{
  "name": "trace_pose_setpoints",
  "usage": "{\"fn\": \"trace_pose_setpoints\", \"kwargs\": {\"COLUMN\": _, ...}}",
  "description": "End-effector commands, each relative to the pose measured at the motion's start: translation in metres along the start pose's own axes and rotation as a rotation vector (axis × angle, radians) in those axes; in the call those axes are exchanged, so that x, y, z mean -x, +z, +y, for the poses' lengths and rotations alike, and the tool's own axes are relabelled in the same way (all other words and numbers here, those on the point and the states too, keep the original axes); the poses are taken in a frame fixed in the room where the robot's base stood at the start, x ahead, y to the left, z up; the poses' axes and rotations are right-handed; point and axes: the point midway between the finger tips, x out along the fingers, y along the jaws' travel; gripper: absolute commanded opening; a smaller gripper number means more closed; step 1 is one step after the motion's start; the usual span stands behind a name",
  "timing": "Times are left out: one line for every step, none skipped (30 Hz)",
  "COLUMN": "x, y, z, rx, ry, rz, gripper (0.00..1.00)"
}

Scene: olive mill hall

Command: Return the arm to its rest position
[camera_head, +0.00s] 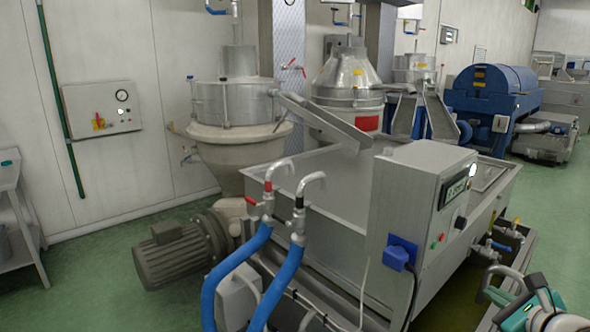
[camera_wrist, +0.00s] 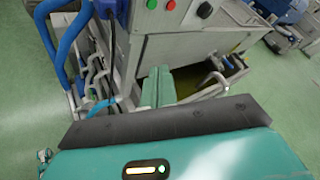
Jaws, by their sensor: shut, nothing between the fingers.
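My gripper (camera_wrist: 158,74) shows in the wrist view as two teal fingers side by side beyond a dark band, shut with nothing between them. The fingers point toward the lower side of a grey steel machine, near its drain area; whether they touch it I cannot tell. Part of my arm (camera_head: 546,308), teal and light grey, shows at the lower right corner of the head view, beside the machine's right end. The rest of the arm is out of frame.
The steel tank machine (camera_head: 330,178) with a control box (camera_head: 408,205) fills the middle. Blue hoses (camera_head: 238,262) and a grey motor (camera_head: 172,254) stand at its left. A valve (camera_head: 497,246) sticks out near my arm. Green floor (camera_head: 553,205) is clear on the right.

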Motion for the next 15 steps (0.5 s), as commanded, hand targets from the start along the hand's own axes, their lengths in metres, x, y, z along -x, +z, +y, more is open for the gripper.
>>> {"fn": "trace_pose_setpoints", "kwargs": {"x": -0.003, "y": 0.011, "z": 0.012, "rx": 0.053, "ry": 0.041, "rz": -0.008, "gripper": 0.0}}
{"fn": "trace_pose_setpoints", "kwargs": {"x": -0.005, "y": 0.017, "z": 0.019, "rx": 0.085, "ry": 0.064, "rz": -0.012, "gripper": 0.0}}
{"fn": "trace_pose_setpoints", "kwargs": {"x": -0.007, "y": 0.024, "z": 0.029, "rx": 0.131, "ry": 0.097, "rz": -0.016, "gripper": 0.0}}
{"fn": "trace_pose_setpoints", "kwargs": {"x": -0.007, "y": 0.03, "z": 0.037, "rx": 0.165, "ry": 0.122, "rz": -0.02, "gripper": 0.0}}
{"fn": "trace_pose_setpoints", "kwargs": {"x": -0.008, "y": 0.035, "z": 0.045, "rx": 0.204, "ry": 0.149, "rz": -0.024, "gripper": 0.0}}
{"fn": "trace_pose_setpoints", "kwargs": {"x": -0.009, "y": 0.043, "z": 0.057, "rx": 0.259, "ry": 0.187, "rz": -0.031, "gripper": 0.0}}
{"fn": "trace_pose_setpoints", "kwargs": {"x": -0.009, "y": 0.049, "z": 0.066, "rx": 0.302, "ry": 0.215, "rz": -0.036, "gripper": 0.0}}
{"fn": "trace_pose_setpoints", "kwargs": {"x": -0.009, "y": 0.054, "z": 0.076, "rx": 0.348, "ry": 0.246, "rz": -0.042, "gripper": 0.0}}
{"fn": "trace_pose_setpoints", "kwargs": {"x": -0.007, "y": 0.062, "z": 0.09, "rx": 0.417, "ry": 0.289, "rz": -0.051, "gripper": 0.0}}
{"fn": "trace_pose_setpoints", "kwargs": {"x": -0.006, "y": 0.068, "z": 0.1, "rx": 0.472, "ry": 0.322, "rz": -0.059, "gripper": 0.0}}
{"fn": "trace_pose_setpoints", "kwargs": {"x": -0.004, "y": 0.074, "z": 0.112, "rx": 0.53, "ry": 0.356, "rz": -0.067, "gripper": 0.0}}
{"fn": "trace_pose_setpoints", "kwargs": {"x": 0.0, "y": 0.081, "z": 0.128, "rx": 0.62, "ry": 0.407, "rz": -0.081, "gripper": 0.0}}
{"fn": "trace_pose_setpoints", "kwargs": {"x": 0.004, "y": 0.087, "z": 0.142, "rx": 0.694, "ry": 0.448, "rz": -0.092, "gripper": 0.0}}
{"fn": "trace_pose_setpoints", "kwargs": {"x": 0.009, "y": 0.092, "z": 0.155, "rx": 0.774, "ry": 0.489, "rz": -0.105, "gripper": 0.0}}
{"fn": "trace_pose_setpoints", "kwargs": {"x": 0.016, "y": 0.099, "z": 0.173, "rx": 0.888, "ry": 0.545, "rz": -0.123, "gripper": 0.0}}
